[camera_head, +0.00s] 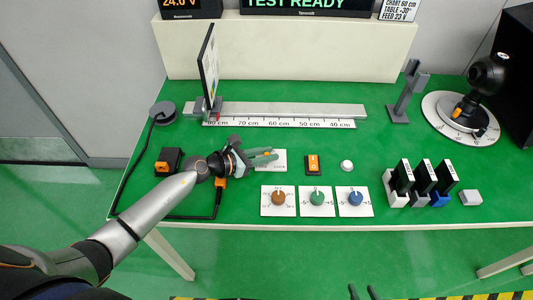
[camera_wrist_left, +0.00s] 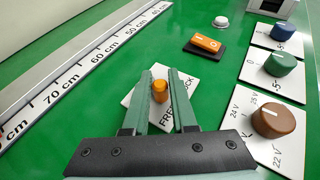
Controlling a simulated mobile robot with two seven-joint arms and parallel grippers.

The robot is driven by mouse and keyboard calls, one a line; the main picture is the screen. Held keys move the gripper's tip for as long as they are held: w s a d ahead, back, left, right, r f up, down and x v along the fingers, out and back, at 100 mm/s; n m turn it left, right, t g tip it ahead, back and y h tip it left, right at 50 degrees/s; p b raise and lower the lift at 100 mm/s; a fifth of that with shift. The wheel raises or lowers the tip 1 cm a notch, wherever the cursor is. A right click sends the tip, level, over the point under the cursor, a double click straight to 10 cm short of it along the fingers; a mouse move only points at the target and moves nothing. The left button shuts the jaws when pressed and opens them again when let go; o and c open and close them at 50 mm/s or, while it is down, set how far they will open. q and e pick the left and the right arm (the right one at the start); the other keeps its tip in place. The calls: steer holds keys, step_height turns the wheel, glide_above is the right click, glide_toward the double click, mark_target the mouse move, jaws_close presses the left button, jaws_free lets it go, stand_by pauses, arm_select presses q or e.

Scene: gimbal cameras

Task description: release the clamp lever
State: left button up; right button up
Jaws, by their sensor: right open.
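The clamp lever is an orange knob (camera_wrist_left: 160,90) on a white plate (camera_wrist_left: 132,99) marked FREE and LOCK in the left wrist view. My left gripper (camera_head: 272,155) is over the plate. In the left wrist view its green-grey fingers (camera_wrist_left: 162,88) stand on both sides of the knob, with narrow gaps visible. Contact is hard to judge. My right gripper (camera_head: 362,292) shows only as two dark, separated fingertips at the bottom edge, empty.
Brown (camera_head: 278,198), green (camera_head: 317,198) and blue (camera_head: 356,198) dials lie in front of the plate. An orange rocker switch (camera_head: 312,164) and white button (camera_head: 347,166) are to its right. A ruler rail (camera_head: 290,110) with an upright chart (camera_head: 209,67) is behind.

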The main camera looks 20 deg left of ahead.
arm_select(q)
jaws_close()
steer(key=shift+f+b, duration=0.15)
steer(key=shift+b, duration=0.3)
steer(key=b, duration=0.2)
steer(key=m+g+h+b, duration=0.1)
steer(key=b, duration=0.1)
steer(key=shift+w+a+m, duration=0.1)
steer(key=shift+a+m, duration=0.2)
steer(key=shift+h, duration=0.3)
steer(key=shift+g, duration=0.3)
steer(key=shift+o, duration=2.4)
jaws_free()
